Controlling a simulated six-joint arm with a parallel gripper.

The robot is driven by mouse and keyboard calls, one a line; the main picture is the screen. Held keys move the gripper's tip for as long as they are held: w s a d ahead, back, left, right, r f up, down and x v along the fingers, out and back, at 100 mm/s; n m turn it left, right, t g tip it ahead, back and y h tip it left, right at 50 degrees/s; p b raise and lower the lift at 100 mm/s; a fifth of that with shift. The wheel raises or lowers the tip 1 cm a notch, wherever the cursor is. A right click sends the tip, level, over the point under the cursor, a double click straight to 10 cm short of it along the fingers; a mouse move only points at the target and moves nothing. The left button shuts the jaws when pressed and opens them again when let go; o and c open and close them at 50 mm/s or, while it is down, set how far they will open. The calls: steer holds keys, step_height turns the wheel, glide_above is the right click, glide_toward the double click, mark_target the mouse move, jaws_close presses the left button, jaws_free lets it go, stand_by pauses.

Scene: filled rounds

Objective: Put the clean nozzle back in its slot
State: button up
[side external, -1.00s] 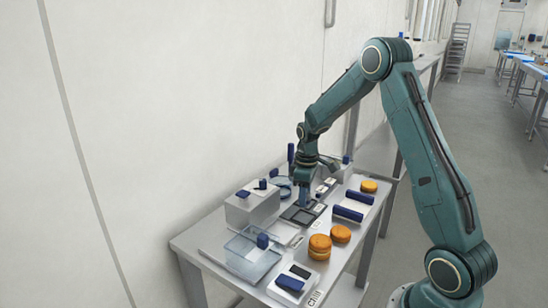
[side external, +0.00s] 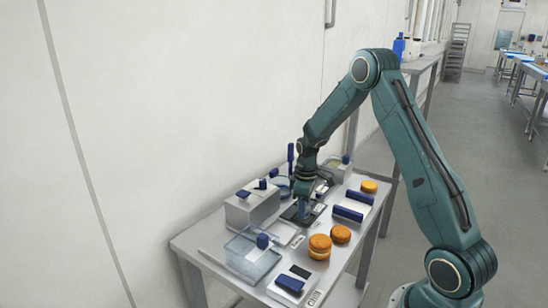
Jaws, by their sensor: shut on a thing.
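My gripper (side external: 304,208) points down over the dark slotted tray (side external: 290,214) near the middle of the steel table. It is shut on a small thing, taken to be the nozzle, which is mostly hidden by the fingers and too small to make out. The fingertips are low, close to the tray. I cannot tell whether the nozzle touches the tray or sits in a slot.
A grey box with a blue handle (side external: 250,208) and a clear bin (side external: 248,256) stand left. Orange filled rounds (side external: 320,247), blue-handled tools (side external: 347,214) and a scale (side external: 293,282) lie at front and right. The wall is close behind.

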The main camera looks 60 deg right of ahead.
steer(key=o, duration=1.1)
steer(key=shift+f, duration=0.1)
step_height(320, 180, up, 12)
steer(key=shift+r, duration=0.2)
stand_by(0.3)
steer(key=s+a+r+m+t, duration=0.1)
steer(key=s+a+r, duration=0.3)
steer(key=a+r, duration=0.25)
steer(key=s+a+r+t, duration=0.2)
steer(key=s+a+r, duration=0.25)
steer(key=a, duration=0.25)
steer(key=s+a+t, duration=0.1)
steer(key=s+a, duration=0.1)
steer(key=s, duration=0.2)
steer(key=s+a+r+m, duration=0.1)
steer(key=s+a, duration=0.2)
steer(key=s, duration=0.2)
steer(key=s+a+r+m+t, duration=0.1)
steer(key=s+a, duration=0.2)
steer(key=s, duration=0.2)
steer(key=shift+s+t, duration=0.1)
steer(key=shift+t, duration=0.2)
